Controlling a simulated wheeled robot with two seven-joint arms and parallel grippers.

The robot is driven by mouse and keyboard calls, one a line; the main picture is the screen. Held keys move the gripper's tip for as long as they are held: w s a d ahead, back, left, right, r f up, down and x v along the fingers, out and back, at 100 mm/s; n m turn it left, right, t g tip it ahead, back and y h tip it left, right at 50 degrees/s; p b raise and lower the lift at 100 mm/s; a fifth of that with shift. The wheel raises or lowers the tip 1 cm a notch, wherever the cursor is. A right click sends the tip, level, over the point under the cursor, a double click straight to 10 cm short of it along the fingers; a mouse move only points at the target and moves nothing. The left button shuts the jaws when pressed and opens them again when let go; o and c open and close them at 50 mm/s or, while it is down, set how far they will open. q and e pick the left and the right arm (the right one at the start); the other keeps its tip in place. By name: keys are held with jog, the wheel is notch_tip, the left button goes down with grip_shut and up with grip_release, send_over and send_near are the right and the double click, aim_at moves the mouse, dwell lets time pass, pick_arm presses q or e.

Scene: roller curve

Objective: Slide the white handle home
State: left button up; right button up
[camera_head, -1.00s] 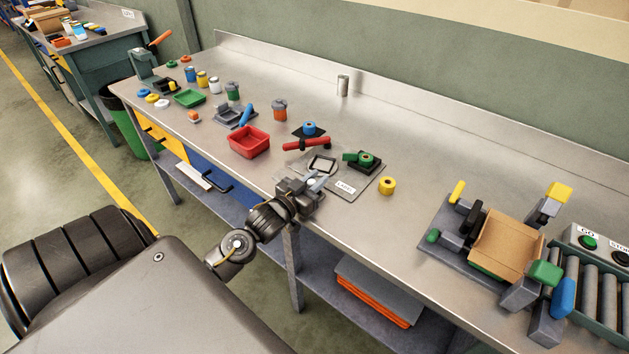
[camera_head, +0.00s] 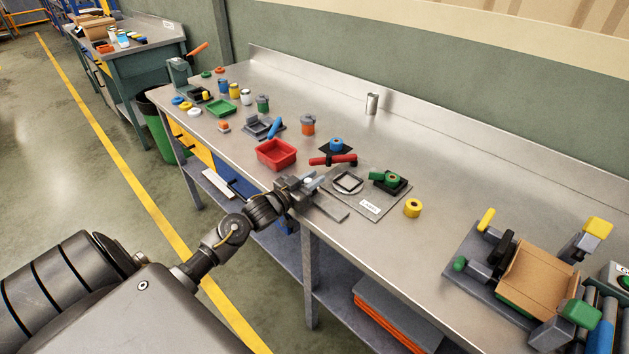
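My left gripper (camera_head: 312,184) is at the front edge of the steel bench, left of the plate marked LABEL. A small pale, whitish piece (camera_head: 308,181) shows at its fingers; it may be the white handle, but it is too small and covered to be sure. A flat grey bar (camera_head: 332,209) runs from under the gripper to the right along the bench edge. The fingers overlap the fixture, so I cannot tell whether they are shut on anything. My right gripper is out of view.
Near the gripper are a red bin (camera_head: 276,153), a red-handled tool (camera_head: 333,160), the LABEL plate (camera_head: 371,207) and a yellow roll (camera_head: 413,208). A cardboard box (camera_head: 537,281) sits in a fixture at right. The bench is bare between roll and fixture.

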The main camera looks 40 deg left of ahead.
pick_arm(q)
jog(key=o, duration=0.4)
jog(key=shift+a, duration=0.3)
jog(key=shift+o, duration=0.2)
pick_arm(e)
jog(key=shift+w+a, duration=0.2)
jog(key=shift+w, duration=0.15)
pick_arm(q)
jog(key=shift+s, duration=0.15)
jog(key=s+a+b, duration=0.1)
jog(key=s+b, duration=0.1)
jog(key=s, duration=0.8)
jog(key=shift+s+a, duration=0.15)
jog(key=shift+a, duration=0.05)
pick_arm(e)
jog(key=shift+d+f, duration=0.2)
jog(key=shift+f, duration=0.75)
